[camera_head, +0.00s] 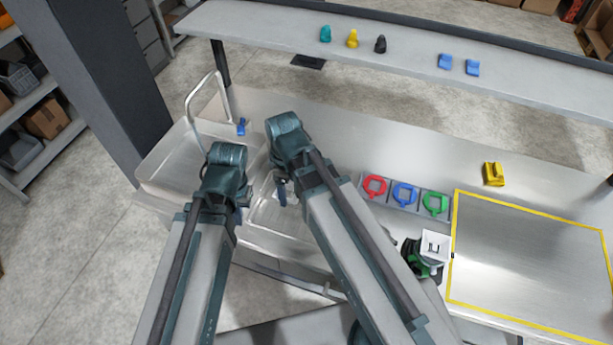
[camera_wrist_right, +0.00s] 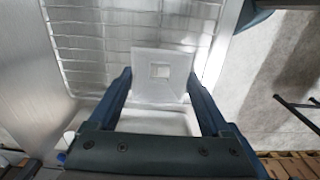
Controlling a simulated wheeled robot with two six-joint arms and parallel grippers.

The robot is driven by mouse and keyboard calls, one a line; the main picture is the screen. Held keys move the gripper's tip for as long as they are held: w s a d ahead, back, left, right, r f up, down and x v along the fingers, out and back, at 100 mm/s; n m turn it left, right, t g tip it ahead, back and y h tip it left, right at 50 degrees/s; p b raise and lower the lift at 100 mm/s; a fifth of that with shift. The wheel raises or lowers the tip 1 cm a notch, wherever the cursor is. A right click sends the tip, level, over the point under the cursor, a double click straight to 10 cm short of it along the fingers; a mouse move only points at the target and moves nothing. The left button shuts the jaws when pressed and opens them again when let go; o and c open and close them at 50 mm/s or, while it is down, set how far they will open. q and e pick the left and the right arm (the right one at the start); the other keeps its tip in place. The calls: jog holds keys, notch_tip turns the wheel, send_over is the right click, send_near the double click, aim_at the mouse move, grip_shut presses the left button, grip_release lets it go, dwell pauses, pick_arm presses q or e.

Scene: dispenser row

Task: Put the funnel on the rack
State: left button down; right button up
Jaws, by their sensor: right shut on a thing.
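My right gripper (camera_wrist_right: 160,90) is shut on a white funnel with a square flared rim and a square hole, the funnel (camera_wrist_right: 171,62) showing between its fingers in the right wrist view. A wire rack (camera_wrist_right: 75,45) lies beyond and below the funnel there; whether they touch is unclear. In the head view my right gripper (camera_head: 282,192) is over the sink area, mostly hidden by its own arm, and the funnel cannot be made out. My left gripper (camera_head: 243,197) is beside it to the left, its fingers hidden behind the wrist.
A green and black device (camera_head: 428,262) with a white square top stands right of my arms. Red, blue and green rings (camera_head: 404,194) lie on a grey holder. A yellow block (camera_head: 494,174) sits behind a yellow-outlined area (camera_head: 530,262), which is clear. A shelf (camera_head: 410,55) holds small coloured pieces.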

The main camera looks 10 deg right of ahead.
pick_arm(q)
jog(key=shift+f+b, duration=0.35)
jog(key=shift+f, duration=0.15)
pick_arm(e)
jog(key=w+d, duration=0.4)
jog(key=w, duration=0.1)
jog(key=w+d+f, duration=0.1)
jog(key=w+d, duration=0.1)
jog(key=d, duration=0.1)
jog(key=shift+w+d, duration=0.1)
jog(key=shift+w, duration=0.25)
jog(key=shift+w, duration=0.1)
